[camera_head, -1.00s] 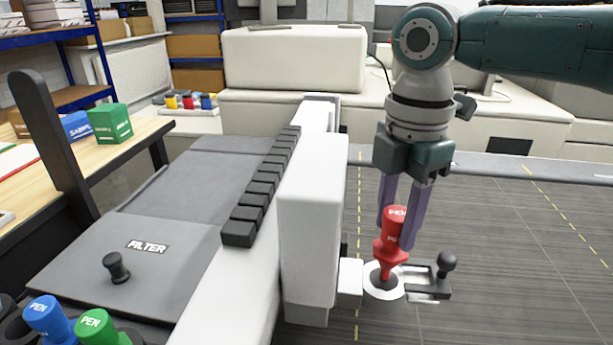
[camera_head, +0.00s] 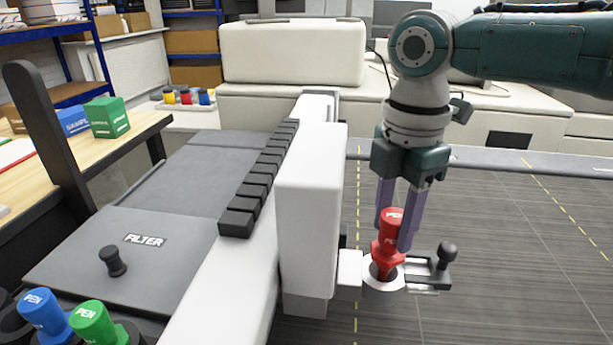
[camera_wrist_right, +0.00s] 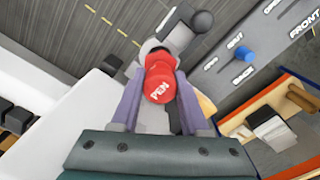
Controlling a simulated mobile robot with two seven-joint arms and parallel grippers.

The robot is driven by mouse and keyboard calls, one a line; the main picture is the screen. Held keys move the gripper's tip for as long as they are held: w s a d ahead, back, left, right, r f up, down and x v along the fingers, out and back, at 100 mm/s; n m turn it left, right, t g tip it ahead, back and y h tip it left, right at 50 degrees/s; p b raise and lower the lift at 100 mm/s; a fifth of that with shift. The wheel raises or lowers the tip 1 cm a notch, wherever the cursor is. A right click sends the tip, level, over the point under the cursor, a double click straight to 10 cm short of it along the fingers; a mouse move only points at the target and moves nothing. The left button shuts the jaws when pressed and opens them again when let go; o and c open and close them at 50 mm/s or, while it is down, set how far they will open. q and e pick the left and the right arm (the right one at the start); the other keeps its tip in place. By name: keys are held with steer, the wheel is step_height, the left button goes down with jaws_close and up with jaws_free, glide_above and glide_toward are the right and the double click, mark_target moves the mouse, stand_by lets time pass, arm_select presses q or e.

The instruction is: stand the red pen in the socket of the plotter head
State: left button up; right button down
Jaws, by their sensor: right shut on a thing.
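The red pen (camera_head: 388,240) stands close to upright at the plotter head's socket (camera_head: 384,285), with its lower end inside the white ring. How deep it sits is hidden. My right gripper (camera_head: 399,238) is above the socket and shut on the red pen, with its purple fingers on both sides. In the right wrist view the red pen (camera_wrist_right: 160,80) shows cap-on between the fingers. The plotter head (camera_head: 312,225) is a white block with a small black-knobbed lever (camera_head: 446,254) beside the ring. My left gripper is not in view.
A blue pen (camera_head: 45,312) and a green pen (camera_head: 93,322) stand in dark holders at the lower left. A grey plate marked FILTER (camera_head: 160,225) with a black knob lies left of the white beam. Green and blue boxes (camera_head: 107,118) sit on the wooden table.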

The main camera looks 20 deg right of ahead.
steer(key=shift+f+b, duration=0.8)
steer(key=shift+f, duration=0.6)
steer(key=shift+c, duration=1.6)
jaws_free()
step_height(320, 180, up, 10)
steer(key=shift+f, duration=0.1)
